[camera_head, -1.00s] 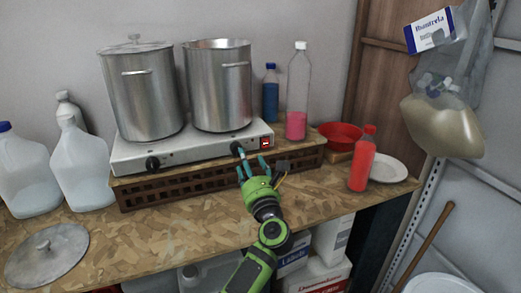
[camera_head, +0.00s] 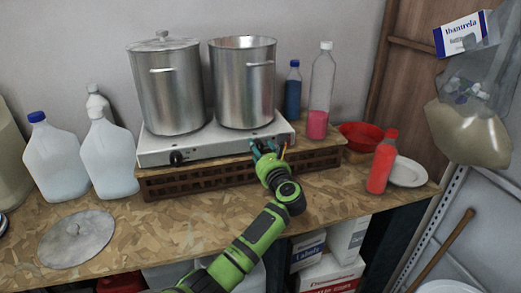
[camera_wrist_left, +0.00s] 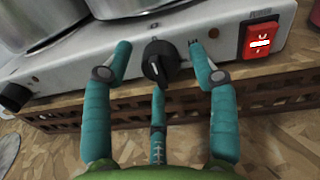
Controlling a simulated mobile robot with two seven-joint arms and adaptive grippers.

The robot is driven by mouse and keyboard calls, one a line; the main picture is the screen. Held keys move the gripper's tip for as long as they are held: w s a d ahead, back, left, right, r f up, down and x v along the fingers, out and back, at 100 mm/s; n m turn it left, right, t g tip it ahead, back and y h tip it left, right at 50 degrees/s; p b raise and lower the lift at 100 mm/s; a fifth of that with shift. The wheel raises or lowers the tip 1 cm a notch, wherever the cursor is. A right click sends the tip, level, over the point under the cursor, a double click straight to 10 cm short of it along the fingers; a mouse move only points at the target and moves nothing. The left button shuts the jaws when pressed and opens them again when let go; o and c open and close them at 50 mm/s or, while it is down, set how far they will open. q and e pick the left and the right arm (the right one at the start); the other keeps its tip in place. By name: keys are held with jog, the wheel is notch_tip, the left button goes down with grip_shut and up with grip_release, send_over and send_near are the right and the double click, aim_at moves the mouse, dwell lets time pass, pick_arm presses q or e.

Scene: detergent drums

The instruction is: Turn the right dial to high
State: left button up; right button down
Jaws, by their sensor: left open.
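The white hot plate (camera_head: 155,151) stands on a brown slatted crate along the back wall. Its right dial (camera_wrist_left: 158,62) is a black knob on the front face in the left wrist view; in the head view my gripper hides it. Its left dial (camera_head: 177,158) is also black and shows at the left of the front. My left gripper (camera_wrist_left: 160,60) is open. Its teal fingers are on both sides of the right dial, with a third finger below it, and I cannot tell whether they touch it. It also shows in the head view (camera_head: 266,150). My right gripper is out of view.
Two steel pots (camera_head: 168,88) stand on the hot plate. A lit red power switch (camera_wrist_left: 260,41) is right of the right dial. A red bottle (camera_head: 382,163), a red bowl (camera_head: 361,134) and a white plate (camera_head: 409,172) are at the right. White jugs (camera_head: 56,162) are at the left.

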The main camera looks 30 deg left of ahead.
pick_arm(q)
jog(key=c, duration=1.1)
jog(key=shift+c, duration=0.2)
jog(key=shift+d+f, duration=0.1)
